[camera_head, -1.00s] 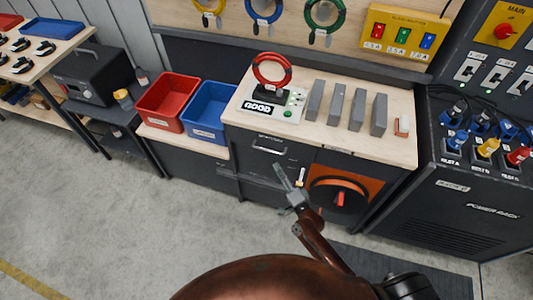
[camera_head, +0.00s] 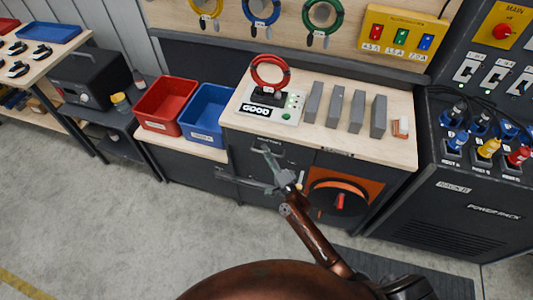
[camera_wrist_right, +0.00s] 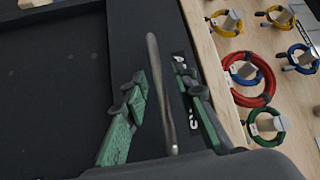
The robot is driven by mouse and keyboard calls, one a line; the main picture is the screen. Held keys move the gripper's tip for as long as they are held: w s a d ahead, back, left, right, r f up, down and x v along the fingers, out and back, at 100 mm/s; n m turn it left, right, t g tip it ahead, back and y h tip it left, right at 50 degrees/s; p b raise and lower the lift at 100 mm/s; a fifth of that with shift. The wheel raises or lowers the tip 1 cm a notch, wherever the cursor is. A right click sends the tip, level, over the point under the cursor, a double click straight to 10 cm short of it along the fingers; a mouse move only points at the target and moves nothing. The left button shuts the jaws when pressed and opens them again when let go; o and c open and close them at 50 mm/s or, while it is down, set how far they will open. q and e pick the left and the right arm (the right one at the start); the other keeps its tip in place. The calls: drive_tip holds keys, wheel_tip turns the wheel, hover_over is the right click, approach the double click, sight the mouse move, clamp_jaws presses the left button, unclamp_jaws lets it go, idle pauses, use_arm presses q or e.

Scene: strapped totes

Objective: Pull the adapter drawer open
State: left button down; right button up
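The adapter drawer (camera_head: 243,146) is the dark upper-left front of the workbench and looks shut. Its label text is too small to read in the head view. The grey bar handle (camera_wrist_right: 158,95) stands out from the dark drawer front in the right wrist view. My right gripper (camera_head: 269,168) is in front of the drawer and partly hides the handle in the head view. In the right wrist view its two green-padded fingers (camera_wrist_right: 160,75) are open, one on each side of the handle, with visible gaps. My left gripper is not in view.
Red (camera_head: 166,103) and blue (camera_head: 206,113) bins stand left of the benchtop. A red ring on a tester (camera_head: 271,104) and several grey blocks (camera_head: 357,111) stand on top. The floor in front is clear.

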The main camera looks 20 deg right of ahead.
drive_tip(key=shift+c, duration=0.3)
clamp_jaws()
idle(0.3)
